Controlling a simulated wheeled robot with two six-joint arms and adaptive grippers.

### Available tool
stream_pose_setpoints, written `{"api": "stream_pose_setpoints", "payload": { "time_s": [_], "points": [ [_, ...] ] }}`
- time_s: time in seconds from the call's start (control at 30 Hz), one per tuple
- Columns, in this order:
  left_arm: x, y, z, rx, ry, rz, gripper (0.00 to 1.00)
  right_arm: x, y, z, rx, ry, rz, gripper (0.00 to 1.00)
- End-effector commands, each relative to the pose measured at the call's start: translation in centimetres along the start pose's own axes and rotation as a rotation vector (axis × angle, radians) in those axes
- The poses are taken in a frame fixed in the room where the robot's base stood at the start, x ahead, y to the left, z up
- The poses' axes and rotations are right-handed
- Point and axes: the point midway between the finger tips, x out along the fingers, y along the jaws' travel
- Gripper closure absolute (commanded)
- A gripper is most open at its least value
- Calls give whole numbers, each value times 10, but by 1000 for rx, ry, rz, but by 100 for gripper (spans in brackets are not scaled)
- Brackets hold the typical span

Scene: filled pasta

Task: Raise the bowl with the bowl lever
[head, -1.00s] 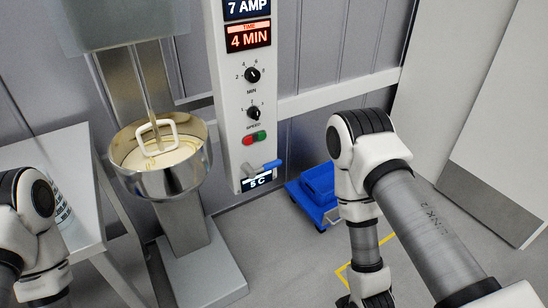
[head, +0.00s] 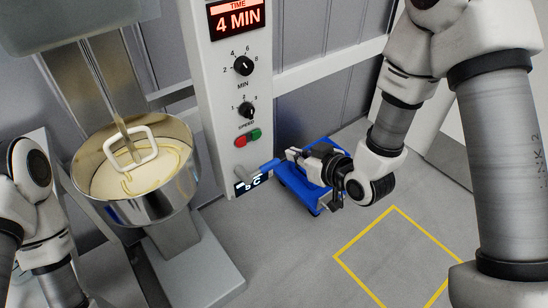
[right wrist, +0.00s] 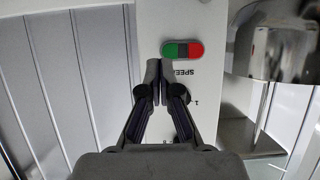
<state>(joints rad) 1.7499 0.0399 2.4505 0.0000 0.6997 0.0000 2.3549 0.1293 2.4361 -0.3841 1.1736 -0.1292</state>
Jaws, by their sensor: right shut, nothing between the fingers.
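The steel bowl (head: 137,203) with pale cream filling hangs on the mixer column at the left, around a white beater (head: 131,150).
The control panel (head: 226,95) carries knobs and a green and red button pair (head: 248,138). A blue cart (head: 297,183) stands on the floor behind my right gripper. A yellow floor outline (head: 362,235) marks clear floor at the right.

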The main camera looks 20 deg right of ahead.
Motion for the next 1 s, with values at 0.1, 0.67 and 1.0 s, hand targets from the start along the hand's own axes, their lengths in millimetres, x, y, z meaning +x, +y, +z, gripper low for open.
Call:
{"api": "stream_pose_setpoints", "payload": {
  "time_s": [0.1, 0.67, 1.0],
  "points": [
    [-1, 0, 0, 0, 1, 0, 62, 4, 0, 0, -1, -1, 0, 100],
    [-23, 0, 0, 0, 1, 0, 62, 103, 0, 10, 3, -7, -1, 100],
    [-27, 0, 0, 0, 1, 0, 62, 110, 0, 40, 1, -2, 0, 100]
  ]
}}
